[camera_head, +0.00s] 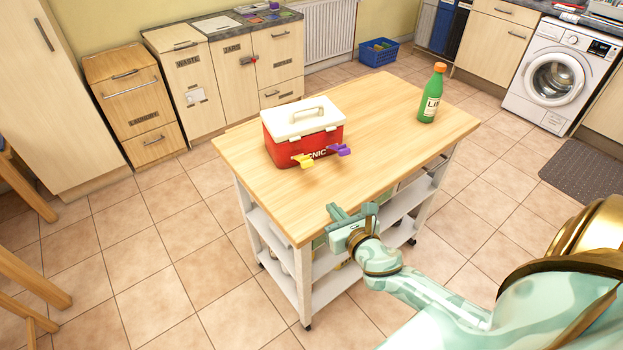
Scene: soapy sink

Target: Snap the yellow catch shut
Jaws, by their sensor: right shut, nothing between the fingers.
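A red picnic box (285,148) with a white lid (301,117) and a carry handle stands on the wooden table top, its lid down. On its front side the yellow catch (302,160) sticks outward, away from the box wall. A purple catch (339,150) to its right also sticks out. My right gripper (344,213) is shut and empty at the table's near edge, below and to the right of the yellow catch and clearly apart from it. My left gripper is not in view.
A green bottle (432,93) with an orange cap stands at the table's back right. The table top (390,125) between box and bottle is bare. The table is a white-legged trolley with shelves (335,288). A blue basket (378,52) sits on the floor behind.

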